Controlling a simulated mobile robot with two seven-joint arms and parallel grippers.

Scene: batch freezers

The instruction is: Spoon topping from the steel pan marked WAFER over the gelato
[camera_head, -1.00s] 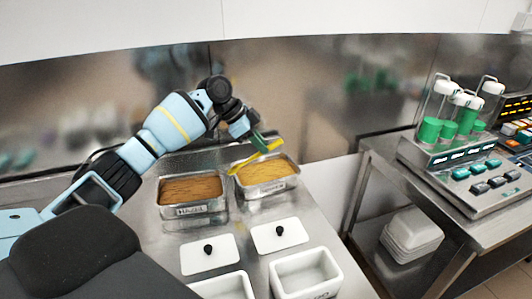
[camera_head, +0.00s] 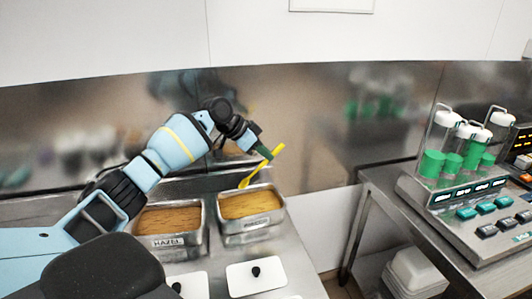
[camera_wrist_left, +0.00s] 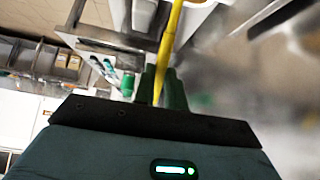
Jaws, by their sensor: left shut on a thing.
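My left gripper (camera_head: 264,152) is shut on a yellow spoon (camera_head: 262,168), held tilted with its bowl end down and to the left. The spoon's bowl end appears over the back rim of the right-hand steel pan (camera_head: 253,238); I cannot tell whether it carries topping. That pan holds a golden-tan topping (camera_head: 250,204), and its front label is too small to read surely. In the left wrist view the yellow handle (camera_wrist_left: 170,45) runs between the green fingers (camera_wrist_left: 160,85). The gelato cannot be made out. My right gripper is not in view.
A steel pan labelled HAZEL (camera_head: 167,253) with brown topping stands left of the other pan. White lids with black knobs (camera_head: 257,281) lie in front. At right, a steel table carries a console with green-filled dispensers (camera_head: 453,163). A steel backsplash stands behind.

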